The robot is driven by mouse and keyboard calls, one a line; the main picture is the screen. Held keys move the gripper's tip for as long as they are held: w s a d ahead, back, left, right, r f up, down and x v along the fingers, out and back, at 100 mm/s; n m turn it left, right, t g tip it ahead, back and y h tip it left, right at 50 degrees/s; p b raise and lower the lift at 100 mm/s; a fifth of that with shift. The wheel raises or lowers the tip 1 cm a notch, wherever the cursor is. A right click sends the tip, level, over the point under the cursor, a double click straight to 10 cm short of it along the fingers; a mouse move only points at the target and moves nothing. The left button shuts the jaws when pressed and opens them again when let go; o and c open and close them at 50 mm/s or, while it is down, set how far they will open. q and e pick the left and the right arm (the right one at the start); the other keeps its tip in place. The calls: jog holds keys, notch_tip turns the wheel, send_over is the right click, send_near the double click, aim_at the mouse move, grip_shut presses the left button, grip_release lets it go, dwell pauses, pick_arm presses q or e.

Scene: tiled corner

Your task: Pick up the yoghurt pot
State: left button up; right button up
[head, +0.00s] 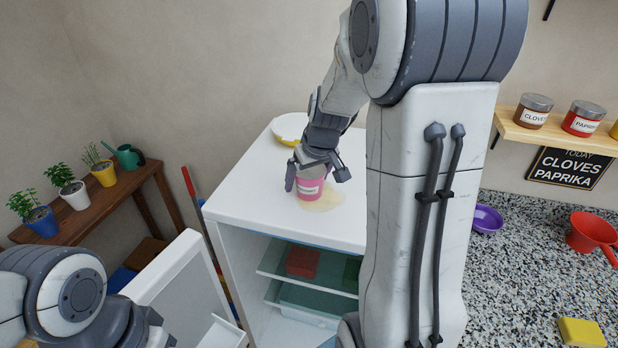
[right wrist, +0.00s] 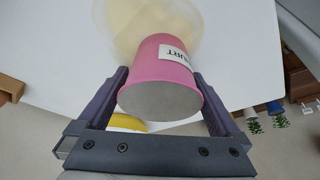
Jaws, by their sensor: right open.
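The yoghurt pot (head: 311,187) is pink with a white label. It stands on the white fridge top (head: 350,222), in a pale spill (head: 327,201). In the right wrist view the pot (right wrist: 163,68) shows its grey round end towards the camera. My right gripper (head: 318,182) is above and around the pot, coming down from behind it in the head view. Its two fingers (right wrist: 160,76) are open, one on each side of the pot, with a gap showing on the left side. Part of my left arm shows at the lower left, but its gripper is out of view.
A yellow and white bowl (head: 289,128) stands on the fridge top behind the pot. The fridge door (head: 165,285) is open, showing shelves with a red box (head: 302,262). A plant bench (head: 100,205) is at left. A speckled counter (head: 515,270) is at right.

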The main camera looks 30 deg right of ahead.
jog(key=c, duration=1.2)
jog(key=shift+r, duration=0.15)
